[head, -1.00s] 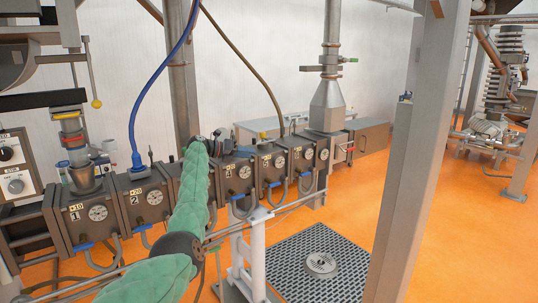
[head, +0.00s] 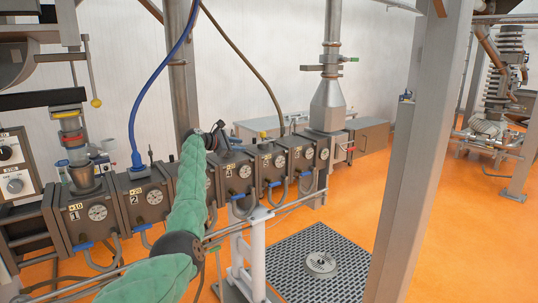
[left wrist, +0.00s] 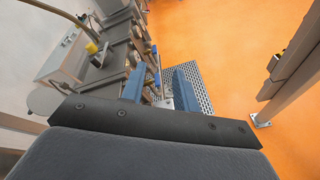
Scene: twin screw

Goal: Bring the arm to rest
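My left arm, in a green sleeve, reaches from the bottom of the head view across the front of the twin-screw machine (head: 85,222). My left gripper (head: 218,136) is small and dark at the end of that arm, in front of or above the middle barrel blocks; the exact gap cannot be told. In the left wrist view, the two blue fingers of the left gripper (left wrist: 158,88) stand apart with nothing seen between them. The machine's row of blocks (left wrist: 118,62) lies beyond and below the fingers. My right gripper is in neither view.
A grey steel post (head: 415,170) stands to the right of the machine. A dark floor grate (head: 345,270) lies in front of it on the orange floor (head: 470,240), which is largely clear. A blue cable (head: 150,85) hangs down to the block marked 2.

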